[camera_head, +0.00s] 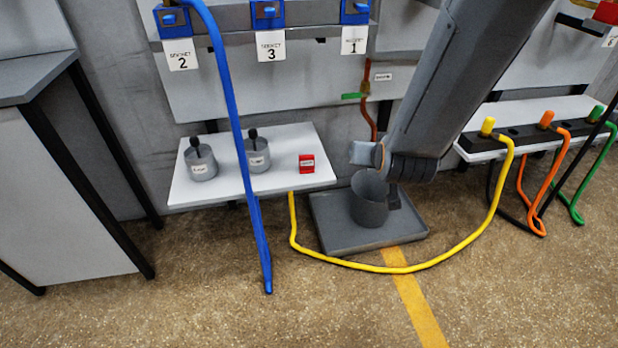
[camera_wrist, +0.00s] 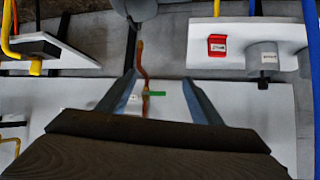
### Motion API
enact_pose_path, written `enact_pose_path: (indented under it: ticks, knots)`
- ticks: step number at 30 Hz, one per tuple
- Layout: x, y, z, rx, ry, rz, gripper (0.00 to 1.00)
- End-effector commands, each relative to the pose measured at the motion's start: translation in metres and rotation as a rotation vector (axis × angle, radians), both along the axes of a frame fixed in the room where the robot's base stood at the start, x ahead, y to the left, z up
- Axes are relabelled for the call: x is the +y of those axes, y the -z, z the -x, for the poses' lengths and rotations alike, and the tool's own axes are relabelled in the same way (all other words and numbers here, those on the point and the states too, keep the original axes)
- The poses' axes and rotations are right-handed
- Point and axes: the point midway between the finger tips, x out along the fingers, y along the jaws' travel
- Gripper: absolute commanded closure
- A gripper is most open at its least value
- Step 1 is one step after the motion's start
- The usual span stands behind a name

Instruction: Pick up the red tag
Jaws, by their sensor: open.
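The red tag (camera_head: 307,163) is a small red block with a white label. It sits upright on the right part of a white shelf (camera_head: 318,183). In the wrist view the red tag (camera_wrist: 217,45) shows upside down, at the upper right. My gripper (camera_head: 365,154) is to the right of the tag, over a grey bucket and apart from the tag. In the wrist view both fingers of my gripper (camera_wrist: 158,85) are spread, with nothing between them. The red tag lies outside the fingers.
Two grey labelled pots (camera_head: 256,156) with black knobs stand left of the tag. A blue hose (camera_head: 236,130) hangs in front of the shelf. The grey bucket (camera_head: 369,203) stands on a floor tray (camera_head: 335,235). A yellow hose (camera_head: 455,249) curves across the floor.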

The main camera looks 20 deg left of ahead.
Motion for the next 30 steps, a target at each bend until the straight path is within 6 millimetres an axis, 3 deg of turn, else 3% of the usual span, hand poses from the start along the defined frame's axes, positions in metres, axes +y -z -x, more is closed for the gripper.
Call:
enact_pose_path:
  ticks: [1, 8, 15, 24, 30]
  knots:
    - [0.016, 0.024, -0.007, -0.039, -0.015, -0.009, 0.41]
    - [0.074, 0.070, -0.024, -0.244, -0.062, -0.066, 0.41]
    - [0.125, 0.111, -0.022, -0.447, -0.108, -0.128, 0.41]
    - [0.154, 0.130, -0.011, -0.587, -0.135, -0.174, 0.41]
    - [0.162, 0.130, -0.023, -0.601, -0.135, -0.180, 0.41]
